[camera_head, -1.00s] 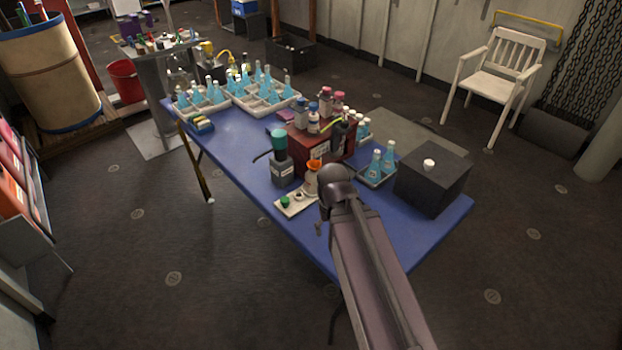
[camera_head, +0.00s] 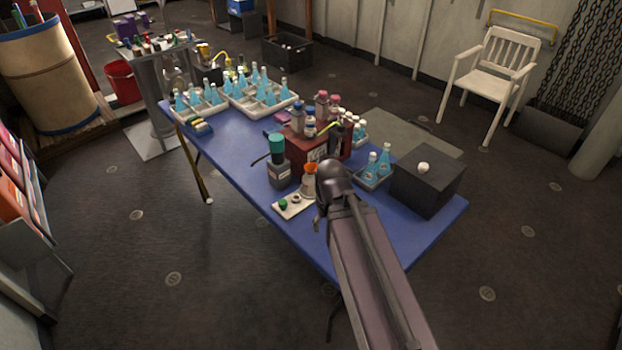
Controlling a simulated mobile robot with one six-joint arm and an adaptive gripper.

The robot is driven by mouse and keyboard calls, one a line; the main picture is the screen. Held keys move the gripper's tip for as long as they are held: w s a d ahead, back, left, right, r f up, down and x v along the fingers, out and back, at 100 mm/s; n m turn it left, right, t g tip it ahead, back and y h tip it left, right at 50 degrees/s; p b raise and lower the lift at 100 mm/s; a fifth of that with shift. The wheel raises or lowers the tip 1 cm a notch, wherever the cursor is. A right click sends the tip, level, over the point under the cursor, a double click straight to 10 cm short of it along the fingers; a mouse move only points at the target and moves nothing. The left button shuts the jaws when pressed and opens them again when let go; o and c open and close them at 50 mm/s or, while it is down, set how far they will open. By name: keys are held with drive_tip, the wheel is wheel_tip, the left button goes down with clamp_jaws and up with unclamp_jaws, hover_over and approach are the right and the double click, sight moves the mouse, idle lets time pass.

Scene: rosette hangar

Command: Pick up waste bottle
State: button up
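A dark grey bottle with a teal cap and a white label (camera_head: 279,174) stands upright on the near edge of the blue table (camera_head: 262,212). Beside it is a small pale bottle with an orange funnel-like top (camera_head: 308,183). I cannot tell from the labels which is the waste bottle. My arm reaches in from the bottom right. My gripper (camera_head: 318,222) is at the arm's end, just right of the funnel-topped bottle, apart from the grey one. The wrist hides most of its fingers, so its opening and any contact are hidden.
A small white tray with a green cap (camera_head: 280,210) lies in front of the bottles. A red box (camera_head: 309,151) bearing several bottles stands behind. Racks of blue bottles (camera_head: 266,102) fill the far left; a black box (camera_head: 428,182) stands right. The table's front right is clear.

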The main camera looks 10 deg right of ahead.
wheel_tip(320, 180, up, 22)
drive_tip(key=p, duration=2)
drive_tip(key=shift+f, duration=0.15)
drive_tip(key=shift+c, duration=1.2)
